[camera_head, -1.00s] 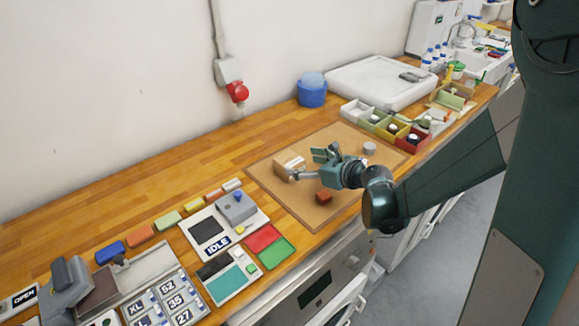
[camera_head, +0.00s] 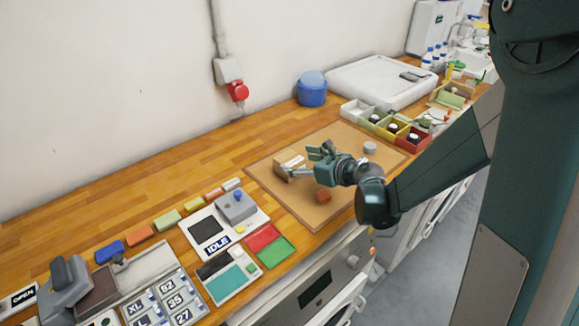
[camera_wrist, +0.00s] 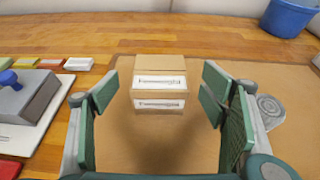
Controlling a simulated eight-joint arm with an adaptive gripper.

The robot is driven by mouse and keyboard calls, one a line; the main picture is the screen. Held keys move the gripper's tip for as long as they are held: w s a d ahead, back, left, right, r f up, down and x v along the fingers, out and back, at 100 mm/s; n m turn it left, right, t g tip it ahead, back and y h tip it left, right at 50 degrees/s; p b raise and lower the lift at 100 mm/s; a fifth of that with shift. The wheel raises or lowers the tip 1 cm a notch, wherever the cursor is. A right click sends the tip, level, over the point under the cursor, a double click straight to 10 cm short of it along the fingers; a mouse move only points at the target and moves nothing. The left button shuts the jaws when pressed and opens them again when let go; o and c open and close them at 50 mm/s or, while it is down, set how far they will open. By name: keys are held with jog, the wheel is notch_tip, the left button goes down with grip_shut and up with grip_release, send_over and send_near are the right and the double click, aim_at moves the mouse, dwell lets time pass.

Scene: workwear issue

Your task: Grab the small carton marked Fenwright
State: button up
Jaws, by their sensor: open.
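The small carton (camera_wrist: 159,87) is light brown cardboard with white labels that seem to read Fenwright. It stands on the brown mat (camera_wrist: 190,140) between and beyond my open fingertips in the wrist view. My gripper (camera_wrist: 165,95) is open and empty, its two green-padded fingers apart on either side of the carton, touching neither side as far as I see. In the head view the carton (camera_head: 286,166) sits on the left part of the mat, partly hidden by my gripper (camera_head: 305,163).
A small red-brown block (camera_head: 323,196) and a grey round object (camera_head: 369,148) lie on the mat. A blue bucket (camera_head: 312,92) stands behind. Coloured bins (camera_head: 391,127) are at the right, a device marked IDLE (camera_head: 212,232) at the left.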

aim_at(290, 159)
jog(key=shift+b+x, duration=0.6)
jog(key=shift+x, duration=2)
jog(key=shift+r, duration=0.1)
jog(key=c, duration=1.1)
